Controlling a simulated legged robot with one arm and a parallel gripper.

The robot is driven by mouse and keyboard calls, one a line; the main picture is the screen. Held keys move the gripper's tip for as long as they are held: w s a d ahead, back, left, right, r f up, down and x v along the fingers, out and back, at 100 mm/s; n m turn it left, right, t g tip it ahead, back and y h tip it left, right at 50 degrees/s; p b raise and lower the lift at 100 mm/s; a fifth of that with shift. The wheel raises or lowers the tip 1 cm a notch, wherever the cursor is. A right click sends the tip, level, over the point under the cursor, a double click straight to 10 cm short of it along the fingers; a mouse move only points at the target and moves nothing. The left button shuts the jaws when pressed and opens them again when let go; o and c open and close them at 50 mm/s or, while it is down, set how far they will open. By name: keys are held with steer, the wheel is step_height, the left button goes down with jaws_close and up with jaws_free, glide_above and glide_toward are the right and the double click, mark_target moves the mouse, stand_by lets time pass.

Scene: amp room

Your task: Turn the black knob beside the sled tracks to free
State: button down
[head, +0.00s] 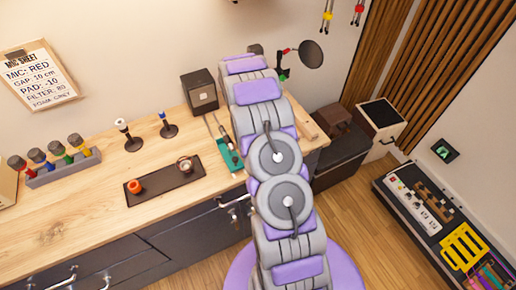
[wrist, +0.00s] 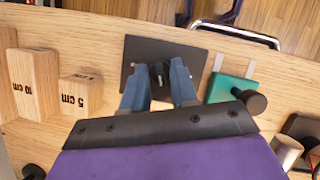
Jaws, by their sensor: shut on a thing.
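In the wrist view, a dark square plate (wrist: 196,62) lies on the wooden desk beside two pale sled tracks (wrist: 218,62). My gripper (wrist: 160,67) is over this plate, its two blue-grey fingers shut on a small dark knob (wrist: 159,77). The fingers hide much of the knob, and I cannot read its setting. A green sled (wrist: 232,88) with a round black knob of its own sits at the tracks, apart from my fingers. In the head view the green sled (head: 226,152) shows left of my arm. My arm hides the plate and gripper there.
Wooden blocks marked 10 cm (wrist: 33,84) and 5 cm (wrist: 80,93) stand beside the plate. A dark tray (head: 165,183) with two small items, a dark box (head: 199,91) and two small stands (head: 129,136) are on the desk.

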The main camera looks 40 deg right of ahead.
steer(key=n+h+p, duration=0.1)
steer(key=n, duration=0.2)
steer(key=n+t+h+p, duration=0.1)
steer(key=n, duration=0.2)
steer(key=shift+s+a+r+n+p, duration=0.1)
steer(key=shift+a+r+n+p, duration=0.1)
steer(key=shift+n+p, duration=0.15)
steer(key=n+t+h+p, duration=0.1)
steer(key=n, duration=0.2)
steer(key=shift+p, duration=0.3)
steer(key=shift+a+f+n+t+h+p, duration=0.1)
steer(key=shift+n+t+h+p, duration=0.2)
steer(key=shift+n, duration=0.75)
steer(key=shift+n+t+h+p, duration=0.1)
steer(key=shift+n+t+p, duration=0.25)
steer(key=shift+n, duration=0.65)
steer(key=c, duration=1.3)
jaws_free()
steer(key=shift+c, duration=0.2)
steer(key=o, duration=0.4)
steer(key=shift+s+f, duration=0.1)
